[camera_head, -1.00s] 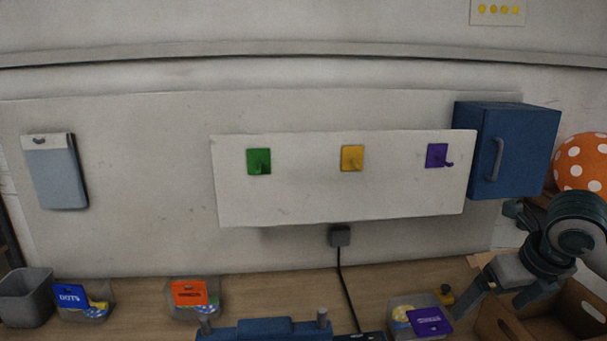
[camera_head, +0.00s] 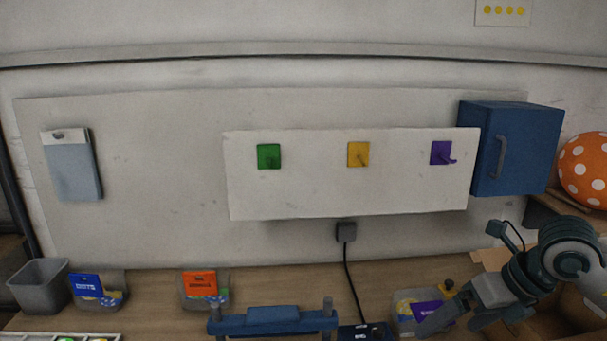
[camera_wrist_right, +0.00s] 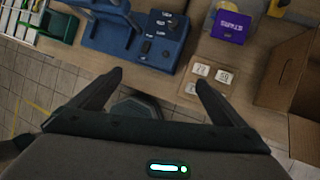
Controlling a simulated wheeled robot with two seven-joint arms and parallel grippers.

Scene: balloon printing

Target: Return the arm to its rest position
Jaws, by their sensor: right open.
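My right gripper (camera_head: 446,322) is at the lower right of the head view, in front of the purple-labelled bin and the cardboard box. In the right wrist view its two fingers (camera_wrist_right: 158,88) are spread apart with nothing between them. The fingers point toward the table's front edge, and the floor shows below them. My left arm and gripper are not in view.
A blue press frame (camera_head: 272,321) stands at the front middle. A purple-labelled bin (camera_head: 405,304) and an open cardboard box (camera_wrist_right: 289,75) are near the right arm. A blue cabinet (camera_head: 513,150) and an orange dotted balloon (camera_head: 583,170) are at the right. Hooks line the white board (camera_head: 310,185).

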